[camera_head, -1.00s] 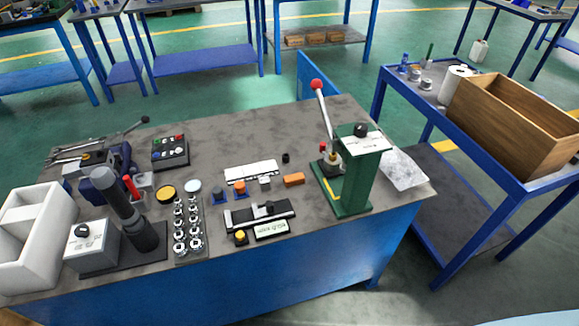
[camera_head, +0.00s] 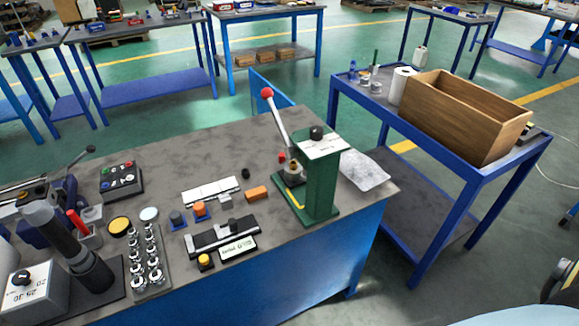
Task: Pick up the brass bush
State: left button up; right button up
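I cannot clearly make out a separate brass bush. A small brass-coloured piece (camera_head: 293,166) shows in the green arbor press (camera_head: 321,182), low beside its column and above a grey block; I cannot tell if it is the bush or part of the press. The press stands at the right of the grey-topped workbench (camera_head: 225,150), its red-knobbed lever (camera_head: 275,112) raised and leaning left. Neither of my grippers is in view.
Left of the press lie an orange block (camera_head: 257,193), a small black cylinder (camera_head: 245,173), a white strip (camera_head: 210,191) and a black slide fixture (camera_head: 222,235). A rack of shiny sockets (camera_head: 150,262) stands further left. A blue side table holds a wooden box (camera_head: 455,120).

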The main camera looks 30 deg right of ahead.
aim_at(293, 164)
jog(key=u, duration=2.75)
jog(key=k, duration=2.15)
jog(key=z, duration=1.15)
